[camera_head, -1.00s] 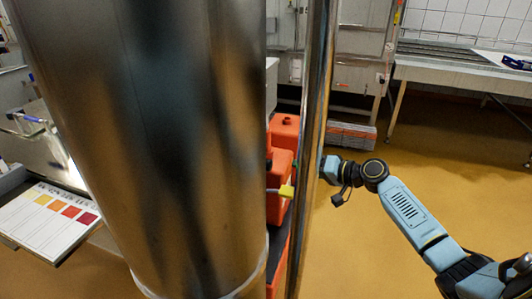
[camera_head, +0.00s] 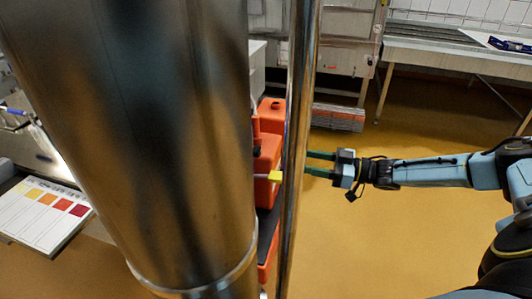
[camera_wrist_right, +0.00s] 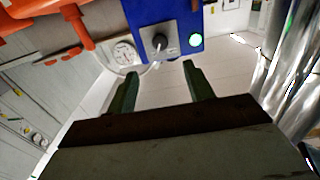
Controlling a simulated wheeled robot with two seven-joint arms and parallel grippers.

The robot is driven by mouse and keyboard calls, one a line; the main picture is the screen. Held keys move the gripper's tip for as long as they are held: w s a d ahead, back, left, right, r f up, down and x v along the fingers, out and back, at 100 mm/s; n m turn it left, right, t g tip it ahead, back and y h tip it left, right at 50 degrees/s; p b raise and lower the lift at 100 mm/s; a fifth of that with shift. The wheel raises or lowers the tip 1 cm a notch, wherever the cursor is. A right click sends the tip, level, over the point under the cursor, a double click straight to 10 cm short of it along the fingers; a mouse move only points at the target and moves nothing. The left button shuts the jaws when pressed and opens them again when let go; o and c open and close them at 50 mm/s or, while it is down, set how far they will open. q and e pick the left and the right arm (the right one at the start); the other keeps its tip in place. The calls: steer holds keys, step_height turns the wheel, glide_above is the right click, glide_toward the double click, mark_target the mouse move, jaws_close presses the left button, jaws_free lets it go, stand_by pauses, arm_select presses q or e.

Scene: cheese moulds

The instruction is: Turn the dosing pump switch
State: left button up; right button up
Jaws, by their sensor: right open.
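In the right wrist view, a blue dosing pump box (camera_wrist_right: 184,14) is at the top, with a dark switch knob (camera_wrist_right: 160,42) on a grey plate. A round green light (camera_wrist_right: 196,40) glows to the knob's right. My right gripper (camera_wrist_right: 159,73) is open and empty, its two green fingers pointing toward the pump with the knob above the gap between them, apart from it. In the head view my right gripper (camera_head: 312,163) points left, close to a thin metal pole. The pump and switch are not visible there. My left gripper is not in view.
A wide steel column (camera_head: 130,130) and the thin pole (camera_head: 298,120) block much of the head view. Orange containers (camera_head: 266,160) stand between them. A round gauge (camera_wrist_right: 123,53) is left of the knob. Yellow floor (camera_head: 370,240) is clear below my right arm.

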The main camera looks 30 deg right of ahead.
mark_target(260, 153)
steer(key=b+x, duration=0.2)
steer(key=x, duration=1)
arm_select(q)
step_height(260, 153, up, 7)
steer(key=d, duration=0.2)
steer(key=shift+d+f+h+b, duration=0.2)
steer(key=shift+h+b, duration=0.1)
arm_select(e)
steer(key=shift+w+a, duration=0.4)
steer(key=shift+a, duration=0.05)
steer(key=shift+c, duration=0.4)
steer(key=c, duration=0.9)
